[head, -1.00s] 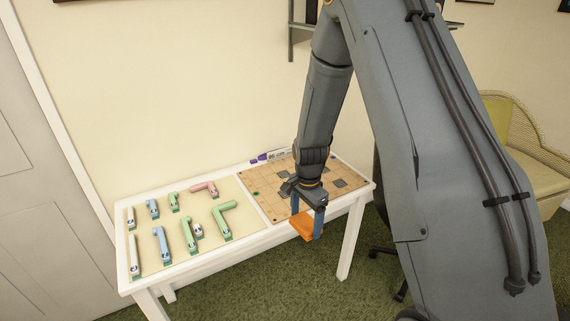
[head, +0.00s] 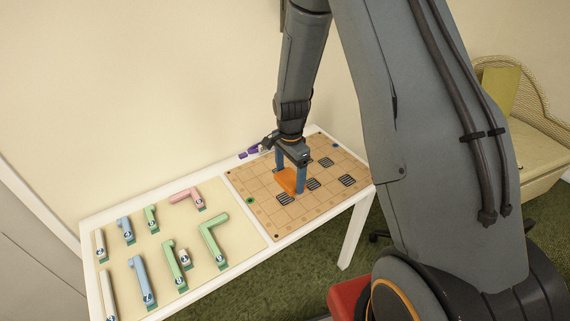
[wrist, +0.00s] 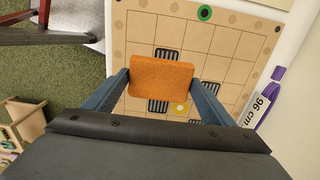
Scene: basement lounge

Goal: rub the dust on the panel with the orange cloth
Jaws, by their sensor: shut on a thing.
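The orange cloth (head: 286,181) is a small folded block held between the two blue fingers of my gripper (head: 291,178). It also shows in the wrist view (wrist: 160,77), with a finger at each side. The panel (head: 257,205) is a tan board with a grid, lying on the right part of the white table. Several dark striped squares show on it, some beside the cloth. The cloth is over the panel's middle; I cannot tell whether it touches. No dust stands out clearly from the panel's markings. The cloth and gripper hide part of the panel.
A cream board (head: 130,245) with several white, blue, green and pink pieces lies on the table's left part. A purple item (head: 248,152) lies behind the panel by the wall. A wicker seat (head: 540,150) stands at the right. Green carpet (head: 283,268) shows below the table.

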